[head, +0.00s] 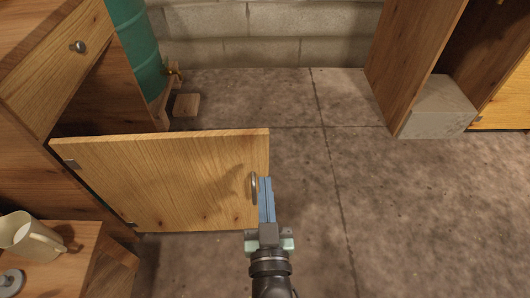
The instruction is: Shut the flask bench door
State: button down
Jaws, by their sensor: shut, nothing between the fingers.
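The flask bench door (160,180) is a light wooden panel in the head view. It stands wide open, jutting to the right from the wooden bench (22,165), with hinges at its left end. A metal handle (254,186) is near its free right edge. My gripper (267,182) is shut and empty. Its blue fingers are just right of the handle, near the door's free edge; I cannot tell whether they touch it. The bench's dark opening (98,110) shows above and behind the door.
A drawer with a knob (77,46) is above the opening. A teal barrel (138,45) stands behind the bench. A mug (28,236) sits on a small table (75,270) at lower left. An open wooden cabinet (412,65) is at upper right. The middle floor is clear.

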aim_at(263, 141)
jog(key=w+b, duration=0.3)
jog(key=w, duration=0.6)
jog(key=shift+w+a, duration=0.1)
jog(key=shift+w, duration=0.05)
